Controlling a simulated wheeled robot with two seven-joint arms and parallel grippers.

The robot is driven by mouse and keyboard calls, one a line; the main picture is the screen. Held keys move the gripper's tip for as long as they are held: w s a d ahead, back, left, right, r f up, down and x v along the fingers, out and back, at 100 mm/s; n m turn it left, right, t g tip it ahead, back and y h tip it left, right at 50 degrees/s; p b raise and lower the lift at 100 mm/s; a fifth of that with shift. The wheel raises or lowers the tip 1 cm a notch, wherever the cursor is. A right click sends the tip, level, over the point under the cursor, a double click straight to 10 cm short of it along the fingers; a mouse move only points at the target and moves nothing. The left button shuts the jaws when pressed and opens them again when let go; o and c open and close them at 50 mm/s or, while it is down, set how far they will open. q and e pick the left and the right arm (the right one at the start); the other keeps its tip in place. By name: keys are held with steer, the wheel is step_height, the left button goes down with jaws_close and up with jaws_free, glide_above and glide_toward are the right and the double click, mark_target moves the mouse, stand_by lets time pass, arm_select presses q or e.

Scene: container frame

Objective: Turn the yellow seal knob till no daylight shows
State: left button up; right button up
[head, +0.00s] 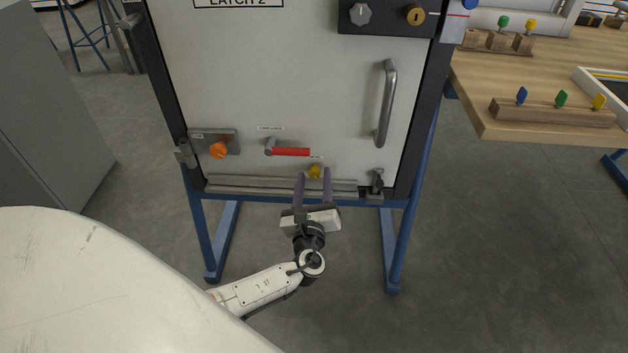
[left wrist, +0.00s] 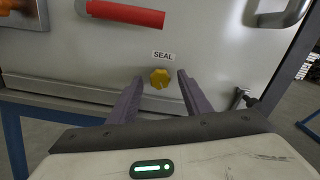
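The yellow seal knob (head: 314,171) is on the lower part of the white container door (head: 260,85). In the left wrist view the knob (left wrist: 160,78) sits under a "SEAL" label (left wrist: 163,55). My left gripper (head: 314,173) is open, with its two purple fingers pointing at the door, one on each side of the knob. In the left wrist view the fingers (left wrist: 160,80) stand apart, with a gap on both sides of the knob. Whether the fingertips reach as far as the knob is unclear. A metal strip (head: 250,186) runs along the door's bottom edge. My right gripper is not in view.
A red-handled lever (head: 290,151) and an orange knob (head: 219,150) are left of the seal knob. A vertical grab handle (head: 386,105) is above right, and a small metal latch (head: 377,182) is at lower right. A wooden table (head: 520,110) with coloured keys stands right.

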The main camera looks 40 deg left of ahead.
arm_select(q)
steer(key=p+v, duration=0.1)
steer(key=v, duration=0.9)
steer(key=shift+s, duration=0.15)
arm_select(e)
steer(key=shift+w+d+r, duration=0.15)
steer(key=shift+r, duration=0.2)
